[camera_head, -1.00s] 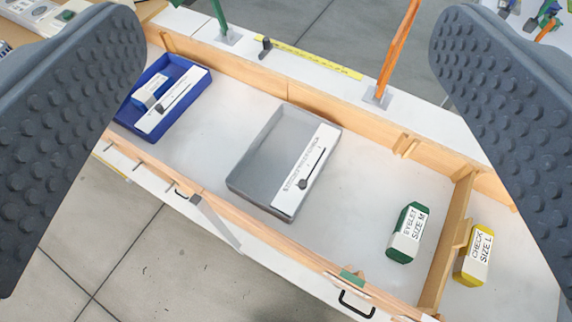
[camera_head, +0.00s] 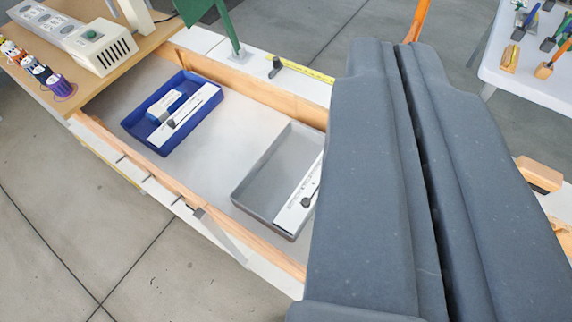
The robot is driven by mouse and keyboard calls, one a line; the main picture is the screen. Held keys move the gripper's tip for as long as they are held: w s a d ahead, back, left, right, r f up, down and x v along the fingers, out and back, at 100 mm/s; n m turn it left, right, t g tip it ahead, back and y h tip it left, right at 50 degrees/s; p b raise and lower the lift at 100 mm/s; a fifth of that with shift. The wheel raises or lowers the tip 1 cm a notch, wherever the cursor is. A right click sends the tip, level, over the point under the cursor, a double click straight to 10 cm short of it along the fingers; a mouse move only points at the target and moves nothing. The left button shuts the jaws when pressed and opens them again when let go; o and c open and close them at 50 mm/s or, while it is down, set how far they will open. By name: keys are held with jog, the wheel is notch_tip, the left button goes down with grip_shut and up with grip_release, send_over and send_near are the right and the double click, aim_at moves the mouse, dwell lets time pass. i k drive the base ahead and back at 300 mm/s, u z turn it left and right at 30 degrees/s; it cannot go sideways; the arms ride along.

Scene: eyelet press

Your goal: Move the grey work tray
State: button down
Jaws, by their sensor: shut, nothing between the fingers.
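The grey work tray (camera_head: 262,185) lies on the white floor of a wood-rimmed bench section, near the middle of the view. A white labelled strip with a dark round-ended piece lies along its right side. My gripper (camera_head: 402,48) is shut and empty, its two dark grey fingers pressed side by side. In the picture the fingers cover the area right of the tray and hide its right edge. I cannot tell how high they are above the bench. The tray is apart from the blue tray.
A blue tray (camera_head: 203,112) with a blue-white block stands left of the grey tray. Wooden rails (camera_head: 182,188) border the bench. A green post (camera_head: 225,28) rises behind. A wooden shelf (camera_head: 98,82) with power strip and box is at upper left. A white table (camera_head: 538,92) is at upper right.

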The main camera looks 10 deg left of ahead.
aim_at(272, 192)
jog(key=z, duration=1.9)
jog(key=k, duration=1.55)
jog(key=u, duration=1.65)
jog(key=i, duration=1.65)
